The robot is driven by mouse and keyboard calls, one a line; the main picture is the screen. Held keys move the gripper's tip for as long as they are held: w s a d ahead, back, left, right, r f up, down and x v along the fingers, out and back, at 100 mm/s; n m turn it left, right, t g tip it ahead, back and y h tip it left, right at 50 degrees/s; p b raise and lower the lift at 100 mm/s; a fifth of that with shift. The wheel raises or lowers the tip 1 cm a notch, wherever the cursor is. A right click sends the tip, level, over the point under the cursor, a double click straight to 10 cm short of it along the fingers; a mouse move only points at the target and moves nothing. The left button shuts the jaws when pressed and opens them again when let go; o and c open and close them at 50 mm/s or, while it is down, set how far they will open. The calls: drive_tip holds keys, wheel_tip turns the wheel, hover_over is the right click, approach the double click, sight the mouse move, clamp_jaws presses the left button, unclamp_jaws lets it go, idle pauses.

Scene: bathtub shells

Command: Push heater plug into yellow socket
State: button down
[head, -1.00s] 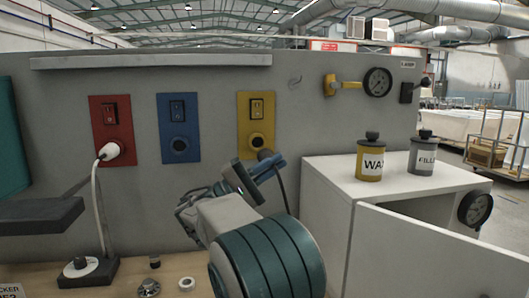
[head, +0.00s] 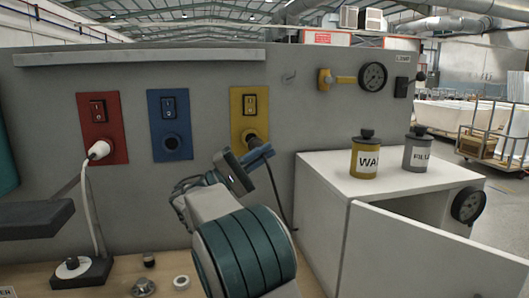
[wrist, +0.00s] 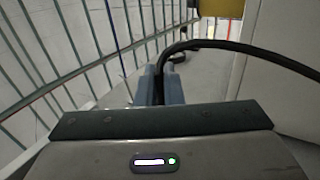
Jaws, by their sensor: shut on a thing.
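The yellow socket panel (head: 250,105) is on the grey wall, with a switch above its round socket. The dark heater plug (head: 250,137) is at the socket opening and covers most of it; I cannot tell how deep it sits. My gripper (head: 262,154) is shut on the plug, just below and to the right of the socket. The plug's black cable (head: 277,195) hangs down to the right. In the wrist view the blue-grey fingers of my gripper (wrist: 161,82) are close together, and the cable (wrist: 235,47) arcs away to the right. The plug is mostly hidden there.
A blue socket panel (head: 170,110) and a red one (head: 96,115) with a white plug (head: 99,150) are to the left. A white cabinet (head: 320,200) with a yellow can (head: 365,158) and a grey can (head: 417,152) stands close on the right.

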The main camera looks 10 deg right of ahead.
drive_tip(key=shift+w+p, duration=0.75)
drive_tip(key=shift+w, duration=0.75)
drive_tip(key=shift+w+r+p, duration=0.1)
drive_tip(key=shift+w+p, duration=0.8)
drive_tip(key=shift+w, duration=0.2)
idle(0.6)
drive_tip(key=shift+w, duration=0.25)
drive_tip(key=c, duration=1.5)
unclamp_jaws()
drive_tip(key=b+v, duration=0.1)
drive_tip(key=v, duration=1.3)
